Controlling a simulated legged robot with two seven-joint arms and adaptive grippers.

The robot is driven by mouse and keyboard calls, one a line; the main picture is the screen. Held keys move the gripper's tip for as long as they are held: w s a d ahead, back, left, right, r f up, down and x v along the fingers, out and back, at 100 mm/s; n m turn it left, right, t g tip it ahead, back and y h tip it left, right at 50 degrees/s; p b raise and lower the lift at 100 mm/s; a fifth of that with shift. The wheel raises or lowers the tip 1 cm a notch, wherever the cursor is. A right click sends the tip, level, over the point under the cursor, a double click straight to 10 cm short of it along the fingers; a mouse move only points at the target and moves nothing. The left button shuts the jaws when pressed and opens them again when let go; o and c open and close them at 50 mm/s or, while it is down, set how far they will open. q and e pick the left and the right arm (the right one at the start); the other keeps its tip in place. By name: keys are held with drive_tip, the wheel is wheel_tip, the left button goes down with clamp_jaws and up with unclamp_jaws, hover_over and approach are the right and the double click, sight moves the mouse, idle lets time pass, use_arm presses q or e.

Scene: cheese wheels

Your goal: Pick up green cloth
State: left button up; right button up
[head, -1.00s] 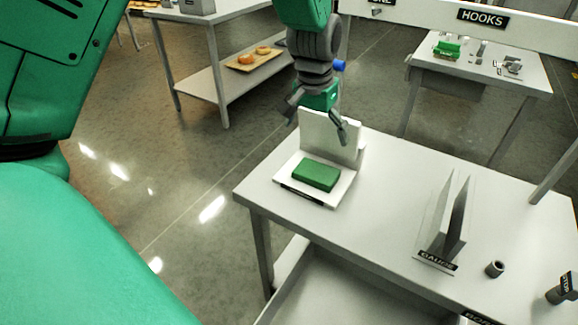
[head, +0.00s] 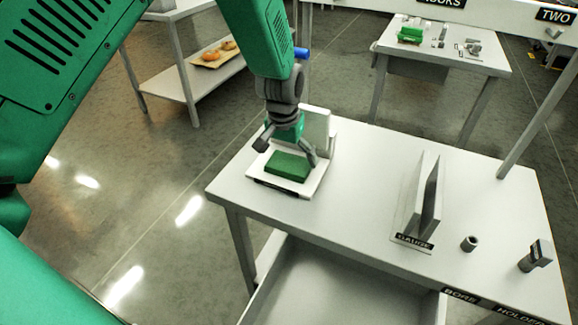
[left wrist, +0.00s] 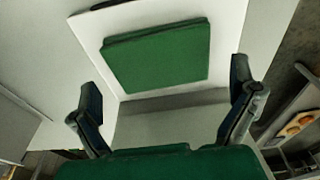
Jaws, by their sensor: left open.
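The green cloth (head: 288,166) is a flat, folded block lying on a white holder (head: 318,128) with an upright back plate, at the near left corner of the table. My left gripper (head: 286,150) is open above the cloth, with its fingers to either side of the cloth's back part. In the left wrist view, the cloth (left wrist: 158,55) lies ahead of the two spread fingers (left wrist: 165,105), with nothing between them. My right gripper is in neither view.
The grey-white table (head: 370,170) also carries a gauge with two upright plates (head: 422,205), a small dark cup (head: 469,243) and a dark block (head: 536,256). An open drawer (head: 340,285) juts out below. A shelf (head: 190,75) and another table (head: 440,52) stand behind.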

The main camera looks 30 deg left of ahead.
sight(288, 162)
use_arm(q)
drive_tip(key=f, duration=0.3)
drive_tip(key=shift+w+a, duration=0.1)
drive_tip(key=shift+w, duration=0.2)
drive_tip(key=shift+r, duration=0.1)
drive_tip(key=c, duration=0.9)
drive_tip(key=shift+o, duration=0.2)
